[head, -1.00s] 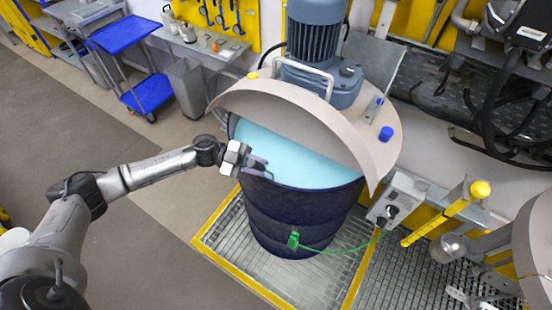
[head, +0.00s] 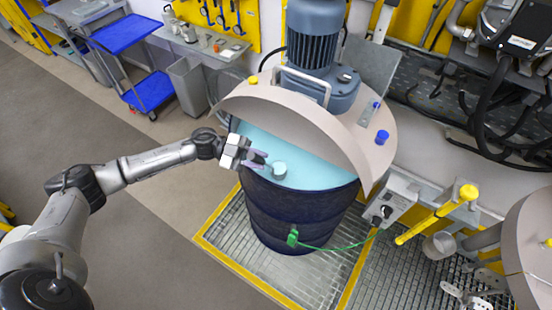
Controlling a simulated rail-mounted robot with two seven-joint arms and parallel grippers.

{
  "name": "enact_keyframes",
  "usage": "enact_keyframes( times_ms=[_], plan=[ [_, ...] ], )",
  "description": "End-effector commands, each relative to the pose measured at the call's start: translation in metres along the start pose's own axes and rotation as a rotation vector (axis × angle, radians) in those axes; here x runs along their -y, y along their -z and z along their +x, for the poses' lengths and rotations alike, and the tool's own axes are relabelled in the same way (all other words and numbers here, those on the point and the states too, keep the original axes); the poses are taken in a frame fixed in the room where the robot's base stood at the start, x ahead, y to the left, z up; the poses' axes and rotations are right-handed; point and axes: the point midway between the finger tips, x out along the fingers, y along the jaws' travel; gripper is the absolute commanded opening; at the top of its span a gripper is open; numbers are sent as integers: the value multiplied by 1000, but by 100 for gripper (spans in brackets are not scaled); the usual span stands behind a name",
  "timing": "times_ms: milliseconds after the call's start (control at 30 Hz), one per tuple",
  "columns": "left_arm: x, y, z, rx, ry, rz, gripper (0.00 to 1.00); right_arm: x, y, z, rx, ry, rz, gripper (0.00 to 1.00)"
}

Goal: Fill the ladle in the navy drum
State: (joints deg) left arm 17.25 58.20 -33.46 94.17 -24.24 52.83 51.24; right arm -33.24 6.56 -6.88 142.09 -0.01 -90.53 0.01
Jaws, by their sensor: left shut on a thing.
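The navy drum (head: 290,212) stands upright on a floor grating, with its half-open beige lid (head: 310,112) on top. Pale blue liquid (head: 318,163) shows through the open front half. My left gripper (head: 260,158) is over the drum's left front opening, shut on the ladle, whose handle is mostly hidden by the fingers. The ladle's small cup (head: 279,170) shows just right of the fingertips, inside the drum opening at the liquid. Its inside looks pale blue; how full it is I cannot tell. My right gripper is not in view.
A motor (head: 313,45) stands on the lid. A green clamp (head: 293,237) with a green cable sits on the drum's front. A control box (head: 390,203) and yellow post (head: 440,214) stand at the right. A blue cart (head: 150,92) stands at the far left. The floor at left is clear.

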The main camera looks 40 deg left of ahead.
Motion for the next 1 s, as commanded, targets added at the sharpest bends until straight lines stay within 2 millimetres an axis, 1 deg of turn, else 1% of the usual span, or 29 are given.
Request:
enact_keyframes(
  times_ms=[33,433,1000],
  plan=[
    [3,6,0,-1,0,2,0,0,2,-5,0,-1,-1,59],
    [14,26,0,-1,0,3,0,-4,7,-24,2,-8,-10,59],
    [28,55,0,0,0,3,0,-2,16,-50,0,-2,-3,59]
  ],
)
